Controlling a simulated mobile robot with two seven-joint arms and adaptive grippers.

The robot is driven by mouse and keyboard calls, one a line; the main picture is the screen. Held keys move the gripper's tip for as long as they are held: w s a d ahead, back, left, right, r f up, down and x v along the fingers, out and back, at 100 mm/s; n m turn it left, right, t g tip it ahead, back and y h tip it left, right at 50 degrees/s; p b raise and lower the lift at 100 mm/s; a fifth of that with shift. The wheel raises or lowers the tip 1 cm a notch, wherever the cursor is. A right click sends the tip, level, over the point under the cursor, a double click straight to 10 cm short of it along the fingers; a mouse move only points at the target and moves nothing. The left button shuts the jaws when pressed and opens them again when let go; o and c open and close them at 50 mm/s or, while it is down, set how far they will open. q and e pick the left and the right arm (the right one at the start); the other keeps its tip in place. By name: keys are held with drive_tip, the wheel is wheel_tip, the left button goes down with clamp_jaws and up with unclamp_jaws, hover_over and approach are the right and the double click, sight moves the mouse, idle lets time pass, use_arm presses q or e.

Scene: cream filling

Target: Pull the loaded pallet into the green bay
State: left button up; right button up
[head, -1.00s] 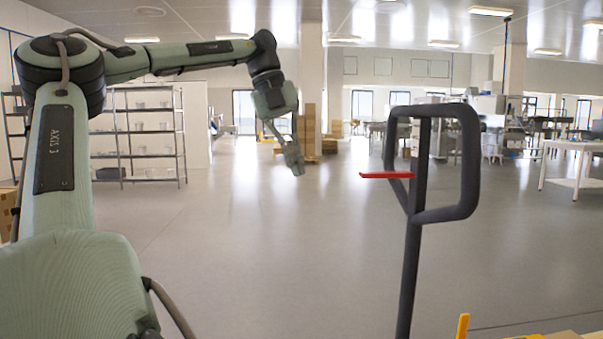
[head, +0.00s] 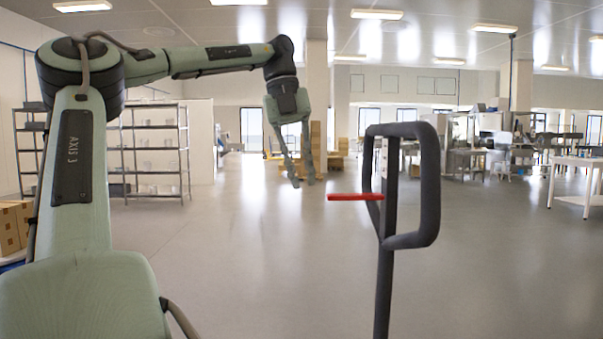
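A dark grey loop handle (head: 430,190) on an upright post, like that of a pallet truck, stands right of centre. A red lever (head: 350,197) sticks out to its left. The lower end of the post is cut off by the picture's bottom edge. My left gripper (head: 303,182) hangs from the raised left arm, left of the handle and apart from it. Its two fingers point down with a gap between them, and nothing is held. My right gripper is out of view. Neither the loaded pallet nor a green bay shows.
Metal shelving (head: 155,150) stands at the left, with cardboard boxes (head: 14,226) at the left edge. Stacked cartons (head: 316,140) are far back near a pillar. A white table (head: 578,180) is at the right. The grey floor between is clear.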

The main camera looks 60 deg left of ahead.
use_arm(q)
drive_tip(key=shift+o, duration=0.5)
drive_tip(key=v, duration=1.2)
drive_tip(key=shift+w, duration=0.1)
